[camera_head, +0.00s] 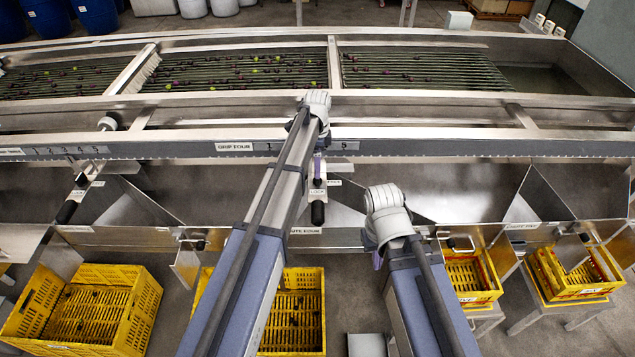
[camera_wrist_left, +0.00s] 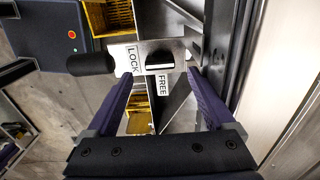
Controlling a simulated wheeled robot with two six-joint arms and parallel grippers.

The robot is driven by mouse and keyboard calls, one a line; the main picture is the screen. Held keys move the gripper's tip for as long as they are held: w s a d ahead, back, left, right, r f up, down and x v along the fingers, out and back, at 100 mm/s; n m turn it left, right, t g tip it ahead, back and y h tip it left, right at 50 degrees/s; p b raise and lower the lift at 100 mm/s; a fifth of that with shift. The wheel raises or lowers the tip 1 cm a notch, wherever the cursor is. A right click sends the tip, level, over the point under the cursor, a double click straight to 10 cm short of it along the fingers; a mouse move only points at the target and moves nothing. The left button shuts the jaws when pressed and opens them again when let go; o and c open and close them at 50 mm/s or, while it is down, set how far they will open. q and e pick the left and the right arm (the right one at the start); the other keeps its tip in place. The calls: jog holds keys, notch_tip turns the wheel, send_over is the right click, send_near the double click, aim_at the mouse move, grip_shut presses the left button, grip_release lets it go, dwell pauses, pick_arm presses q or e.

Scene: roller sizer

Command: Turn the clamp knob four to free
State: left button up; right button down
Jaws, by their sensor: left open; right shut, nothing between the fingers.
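Clamp knob four (camera_wrist_left: 160,61) is a small dark bar with a pale edge on a light plate, lying crosswise in the left wrist view. The LOCK label (camera_wrist_left: 132,61) is left of it, and the FREE label (camera_wrist_left: 163,86) is just below. My left gripper (camera_wrist_left: 163,74) is open, with its purple fingertips on either side of the knob in the picture; I cannot tell whether they touch it. My right gripper (camera_head: 377,260) is shut and empty, off to the right.
A black handle (camera_head: 318,213) projects below the clamp, close to my left gripper. The steel rail with the GRIP FOUR label (camera_head: 234,147) runs behind. Chute walls (camera_head: 545,190) stand at the right. Yellow crates (camera_head: 95,305) sit below.

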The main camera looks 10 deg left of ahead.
pick_arm(q)
notch_tip(320, 180, down, 6)
jog(key=b, duration=0.4)
jog(key=shift+r+b, duration=0.1)
jog(key=shift+b, duration=0.2)
jog(key=shift+r, duration=0.1)
jog(key=c, duration=1.4)
